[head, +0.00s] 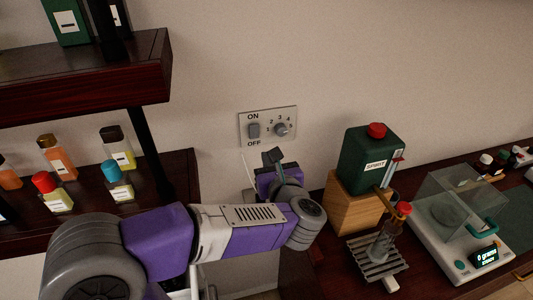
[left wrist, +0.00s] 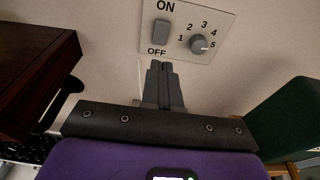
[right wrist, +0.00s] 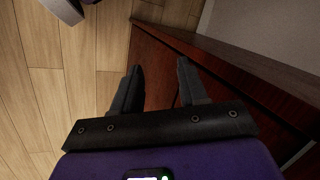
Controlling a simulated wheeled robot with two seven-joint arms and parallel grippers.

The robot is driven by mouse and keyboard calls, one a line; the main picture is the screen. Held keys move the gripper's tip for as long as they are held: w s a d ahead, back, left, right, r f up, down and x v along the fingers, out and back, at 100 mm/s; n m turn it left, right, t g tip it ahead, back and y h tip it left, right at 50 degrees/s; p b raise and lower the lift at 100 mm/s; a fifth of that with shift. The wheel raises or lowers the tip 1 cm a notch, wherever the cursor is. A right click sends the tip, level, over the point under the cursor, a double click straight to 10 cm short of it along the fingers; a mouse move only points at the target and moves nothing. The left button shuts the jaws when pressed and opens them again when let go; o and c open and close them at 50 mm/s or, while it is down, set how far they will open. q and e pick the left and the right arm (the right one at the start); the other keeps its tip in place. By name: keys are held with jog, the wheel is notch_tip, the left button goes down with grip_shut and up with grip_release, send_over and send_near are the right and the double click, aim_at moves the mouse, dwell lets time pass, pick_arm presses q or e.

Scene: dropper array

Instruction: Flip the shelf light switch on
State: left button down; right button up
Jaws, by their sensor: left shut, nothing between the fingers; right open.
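The light switch (head: 254,131) is a grey rocker on a metal wall plate (head: 267,113), between the words ON above and OFF below. A grey dial (head: 281,129) with numbers around it sits to its right. In the left wrist view the switch (left wrist: 161,33) and dial (left wrist: 200,44) show at the top. My left gripper (head: 272,155) is shut and empty, just below the plate. In the left wrist view its fingertips (left wrist: 160,66) lie below the switch, apart from it. My right gripper (right wrist: 159,80) is open and empty, over the floor and a dark wooden edge.
A dark wooden shelf (head: 110,80) with several small bottles stands at the left. A green spirit container (head: 369,160) on a wooden block (head: 350,211), a burette stand and a scale (head: 454,243) stand on the counter at the right.

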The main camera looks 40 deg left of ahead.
pick_arm(q)
jog(key=p, duration=0.2)
send_near(254, 129)
jog(key=x, duration=0.5)
jog(key=shift+f, duration=0.35)
jog(key=shift+w+a+r, duration=0.1)
jog(key=shift+w+a, duration=0.45)
jog(key=shift+w+a+r+p, duration=0.15)
jog(key=shift+r+p, duration=0.2)
jog(key=shift+p, duration=0.3)
jog(key=shift+a+f+g+h, duration=0.1)
jog(key=shift+f+g+h, duration=0.05)
jog(key=shift+g+h, duration=0.2)
jog(key=shift+s+d+b, duration=0.2)
jog(key=shift+d+b, duration=0.15)
jog(key=shift+d, duration=0.1)
jog(key=r+b+v, duration=0.1)
jog(key=v, duration=1.1)
jog(key=shift+s+r, duration=0.25)
jog(key=shift+r, duration=0.1)
